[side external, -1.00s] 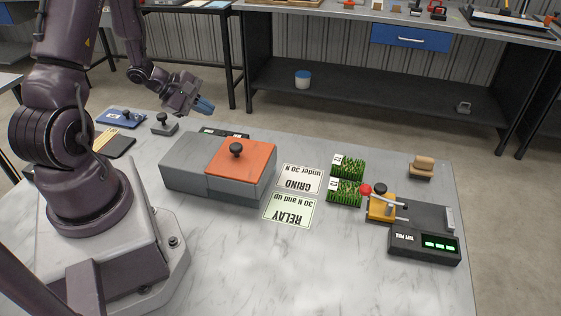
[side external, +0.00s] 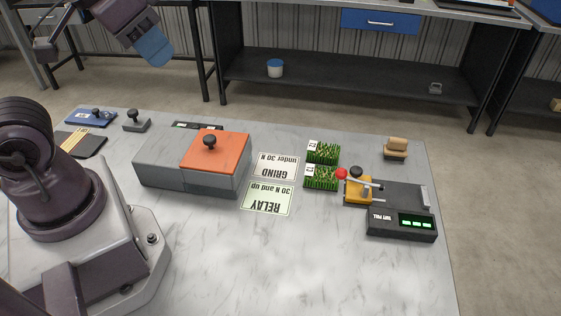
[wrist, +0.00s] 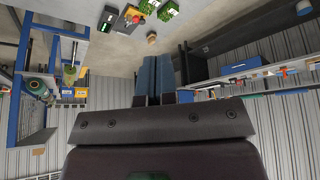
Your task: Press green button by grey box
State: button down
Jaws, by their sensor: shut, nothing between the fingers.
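The grey box (side external: 160,161) stands on the left part of the marble table, with an orange lid (side external: 228,149) with a black knob over its right part. Behind the box, a low black panel (side external: 197,126) shows a small green patch near its left end. The box hides part of the panel, and the patch is too small to tell whether it is a button or a display. My gripper (side external: 155,50) is raised well above and behind the box, apart from everything. Its blue fingers are shut and empty; they also show in the wrist view (wrist: 155,78).
Two turf pieces (side external: 321,178) lie beside the GRIND card (side external: 277,166) and RELAY card (side external: 267,199). At right is a black pull tester (side external: 402,223) with a yellow clamp (side external: 357,191). A grey knobbed block (side external: 136,123) stands left of the panel. The front table is clear.

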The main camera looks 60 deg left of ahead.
jog(key=shift+s+r, duration=0.15)
dwell(0.3)
jog(key=w+a+f+n+g, duration=0.1)
jog(key=w+a+f+n, duration=0.1)
jog(key=a+f, duration=0.3)
jog(key=w+a+f+n+g, duration=0.1)
jog(key=a+f+n, duration=0.3)
jog(key=a, duration=0.9)
jog(key=w+a+f+n+g, duration=0.2)
jog(key=a+f+g, duration=0.1)
jog(key=a+f, duration=0.4)
jog(key=shift+w+a+f+n, duration=0.35)
jog(key=shift+a+f+n, duration=0.05)
jog(key=shift+a, duration=0.8)
